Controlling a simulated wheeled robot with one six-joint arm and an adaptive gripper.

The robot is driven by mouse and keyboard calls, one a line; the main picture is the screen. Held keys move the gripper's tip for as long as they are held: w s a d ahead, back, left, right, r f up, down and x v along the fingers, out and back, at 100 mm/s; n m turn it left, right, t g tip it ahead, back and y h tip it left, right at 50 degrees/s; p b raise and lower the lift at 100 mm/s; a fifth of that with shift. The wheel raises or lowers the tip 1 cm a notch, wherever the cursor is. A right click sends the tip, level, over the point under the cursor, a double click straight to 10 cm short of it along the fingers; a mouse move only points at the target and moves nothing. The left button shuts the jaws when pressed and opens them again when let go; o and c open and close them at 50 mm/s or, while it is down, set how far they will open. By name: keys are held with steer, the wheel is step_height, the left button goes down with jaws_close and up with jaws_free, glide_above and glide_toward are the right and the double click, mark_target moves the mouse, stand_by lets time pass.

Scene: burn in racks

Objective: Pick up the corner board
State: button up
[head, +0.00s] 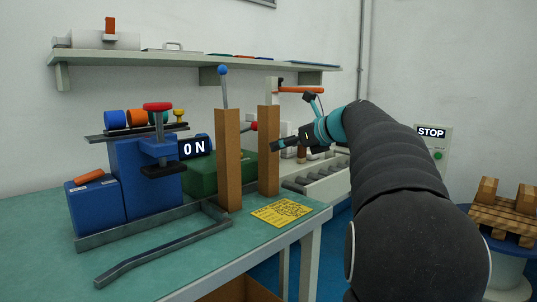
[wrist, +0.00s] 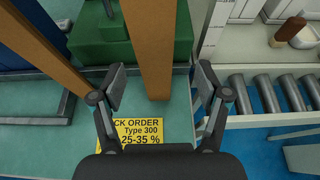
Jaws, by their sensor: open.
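Two tall brown upright boards stand on the green bench, a left one (head: 228,160) and a right one (head: 268,150); both look like corner boards. In the wrist view the right board (wrist: 150,45) shows ahead, between the lines of my two fingers, with its lower end near the bench top. The left board (wrist: 45,45) slants across the upper left of that view. My gripper (head: 284,143) is open and empty, just right of the right board in the head view. Its spread fingers (wrist: 160,86) show in the wrist view; I cannot tell whether they touch the board.
A yellow order card (head: 282,212) lies on the bench (head: 190,255) below the boards. A blue strapping machine (head: 145,170) with an ON sign and a green block (head: 203,176) stand to the left. A roller conveyor (wrist: 275,95) runs at the right. A bent grey bar (head: 165,256) lies in front.

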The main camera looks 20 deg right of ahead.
mark_target(269, 151)
steer(key=x, duration=0.5)
steer(key=shift+s+a+f+b, duration=0.1)
steer(key=shift+a+f+b, duration=0.15)
steer(key=shift+a+b, duration=0.05)
steer(key=c, duration=1.3)
